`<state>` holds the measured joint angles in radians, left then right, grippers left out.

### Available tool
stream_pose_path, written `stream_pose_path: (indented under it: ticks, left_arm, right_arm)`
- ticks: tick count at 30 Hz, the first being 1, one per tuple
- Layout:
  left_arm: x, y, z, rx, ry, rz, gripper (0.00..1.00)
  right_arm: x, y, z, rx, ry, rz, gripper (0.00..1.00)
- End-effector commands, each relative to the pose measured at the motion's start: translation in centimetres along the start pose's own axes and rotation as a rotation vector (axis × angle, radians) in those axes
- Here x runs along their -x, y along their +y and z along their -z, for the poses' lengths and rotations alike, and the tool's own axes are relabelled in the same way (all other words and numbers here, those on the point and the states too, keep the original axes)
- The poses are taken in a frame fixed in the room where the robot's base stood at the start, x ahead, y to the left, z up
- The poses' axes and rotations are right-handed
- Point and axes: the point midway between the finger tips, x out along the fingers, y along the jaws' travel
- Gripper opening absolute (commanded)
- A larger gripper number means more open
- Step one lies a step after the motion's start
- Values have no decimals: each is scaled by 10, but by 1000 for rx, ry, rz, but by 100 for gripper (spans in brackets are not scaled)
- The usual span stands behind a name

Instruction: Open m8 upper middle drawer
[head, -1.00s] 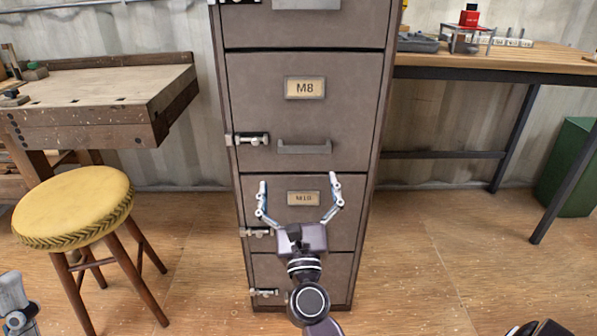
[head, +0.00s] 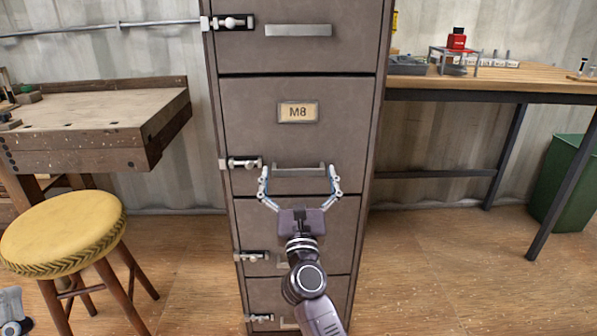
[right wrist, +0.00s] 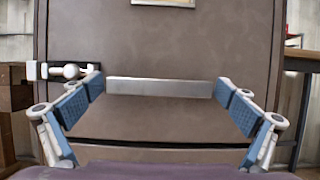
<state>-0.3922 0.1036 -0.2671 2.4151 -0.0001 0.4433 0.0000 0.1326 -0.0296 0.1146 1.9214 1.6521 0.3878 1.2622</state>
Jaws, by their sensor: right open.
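The M8 drawer (head: 250,120) is a grey-brown cabinet drawer with a framed M8 label (head: 298,112). It is shut flush with the cabinet front. Its bar handle (head: 299,168) is near the drawer's lower edge, and the handle also shows in the right wrist view (right wrist: 160,87). My right gripper (head: 300,176) is open at the handle, one finger near each end. In the right wrist view the open fingers (right wrist: 158,92) stand either side of the handle; I cannot tell whether they touch it. My left gripper (head: 12,305) is partly visible at the lower left edge, its fingers out of frame.
A latch (head: 243,163) sits at the M8 drawer's left edge. Another drawer with a handle (head: 298,30) is above. A wooden workbench (head: 90,120) and yellow stool (head: 65,230) stand left, a table (head: 490,85) right.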

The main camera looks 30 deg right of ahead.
Motion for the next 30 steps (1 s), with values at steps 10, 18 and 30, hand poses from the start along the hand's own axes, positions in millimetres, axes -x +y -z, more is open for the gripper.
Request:
stream_pose_path:
  ticks: [10,18,30]
  left_arm:
    - [0,0,0,0,1,0,40]
    - [0,0,0,0,2,0,40]
    - [0,-3,-19,-6,-87,4,40]
  right_arm:
    - [0,0,0,1,0,0,72]
    - [1,0,0,1,0,0,46]
    - [25,-12,-9,1,3,0,46]
